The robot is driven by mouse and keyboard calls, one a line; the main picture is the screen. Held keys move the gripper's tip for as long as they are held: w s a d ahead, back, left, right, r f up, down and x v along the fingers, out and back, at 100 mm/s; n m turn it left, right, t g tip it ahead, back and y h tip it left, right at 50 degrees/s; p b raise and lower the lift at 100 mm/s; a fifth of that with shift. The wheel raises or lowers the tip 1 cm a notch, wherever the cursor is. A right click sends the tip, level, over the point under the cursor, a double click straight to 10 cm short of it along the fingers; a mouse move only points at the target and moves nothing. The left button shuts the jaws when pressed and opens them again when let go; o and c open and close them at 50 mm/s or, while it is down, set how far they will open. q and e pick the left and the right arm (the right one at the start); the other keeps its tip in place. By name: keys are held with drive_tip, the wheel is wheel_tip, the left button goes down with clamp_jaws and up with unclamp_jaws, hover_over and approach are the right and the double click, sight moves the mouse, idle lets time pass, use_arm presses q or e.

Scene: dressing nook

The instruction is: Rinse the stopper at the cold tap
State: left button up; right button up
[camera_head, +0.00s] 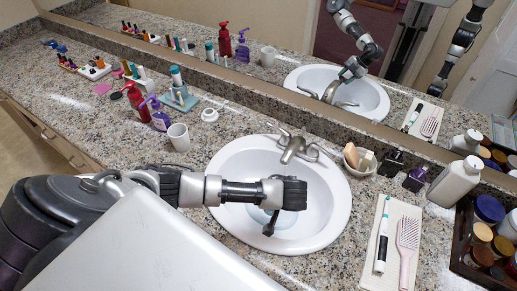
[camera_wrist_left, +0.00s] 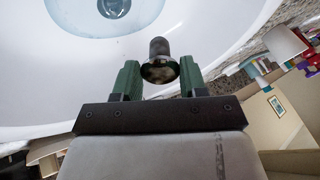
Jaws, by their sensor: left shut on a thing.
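The white oval sink (camera_head: 333,222) has a metal tap (camera_head: 293,146) with two handles at its back rim. I cannot tell which handle is cold, and no falling stream shows. My left gripper (camera_wrist_left: 158,82) is over the basin, in front of the tap spout, with its green fingers on either side of the dark, round-ended stopper (camera_wrist_left: 159,48). In the head view the gripper end (camera_head: 272,217) points down into the basin and hides much of the stopper. The wrist view shows the dark drain (camera_wrist_left: 113,7) inside a bluish round patch in the basin. My right gripper is not in view.
A white cup (camera_head: 179,137) stands left of the sink, with red and purple pump bottles behind. A soap dish (camera_head: 357,167) and dark small bottles stand right of the tap. A tray (camera_head: 371,238) with toothbrush and hairbrush lies right. A mirror runs along the back.

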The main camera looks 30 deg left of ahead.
use_arm(q)
drive_tip(key=s+a+f+p, duration=0.2)
drive_tip(key=s+f, duration=0.1)
drive_tip(key=s, duration=0.1)
drive_tip(key=w+b, duration=0.1)
drive_tip(key=w+f+b, duration=0.1)
drive_tip(key=w+b, duration=0.1)
drive_tip(key=w+f+b, duration=0.1)
drive_tip(key=b, duration=0.1)
drive_tip(key=shift+w+d, duration=0.1)
drive_tip(key=shift+w, duration=0.25)
drive_tip(key=w+d+f+b, duration=0.1)
drive_tip(key=w+b, duration=0.6)
drive_tip(key=w, duration=0.2)
drive_tip(key=shift+f, duration=0.25)
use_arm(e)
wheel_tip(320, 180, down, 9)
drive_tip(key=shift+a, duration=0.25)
use_arm(q)
drive_tip(key=shift+d, duration=0.15)
drive_tip(key=shift+s+d, duration=0.1)
drive_tip(key=shift+d, duration=0.45)
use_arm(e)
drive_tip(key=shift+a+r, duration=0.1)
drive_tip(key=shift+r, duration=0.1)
use_arm(q)
drive_tip(key=shift+a, duration=0.15)
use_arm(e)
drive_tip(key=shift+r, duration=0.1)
